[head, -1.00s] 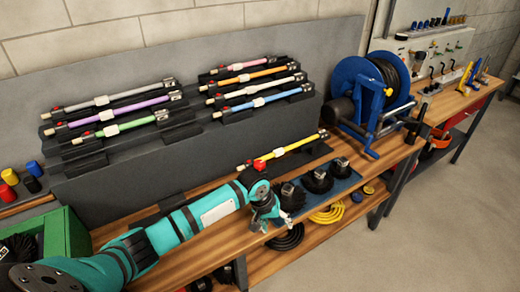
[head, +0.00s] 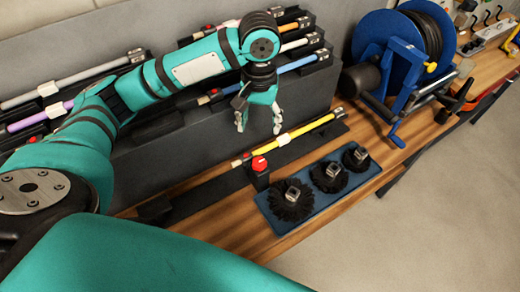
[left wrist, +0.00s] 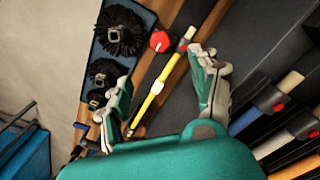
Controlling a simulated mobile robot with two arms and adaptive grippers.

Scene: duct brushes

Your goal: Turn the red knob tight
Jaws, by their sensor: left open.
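The red knob (head: 259,164) sits on top of a dark block near the front of the black bench fixture, beside the end of a yellow rod (head: 305,129). My left gripper (head: 259,128) hangs above and behind the knob in the head view, fingers pointing down, open and empty. It is apart from the knob. In the left wrist view the red knob (left wrist: 159,41) shows beyond the fingertips, with the yellow rod (left wrist: 156,93) running between the open fingers (left wrist: 155,95). My right gripper is not in view.
A blue tray (head: 319,201) with three black round brushes lies right of the knob. A stepped grey rack (head: 215,130) with several coloured rods stands behind my arm. A blue reel (head: 405,50) with a crank stands at the back right.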

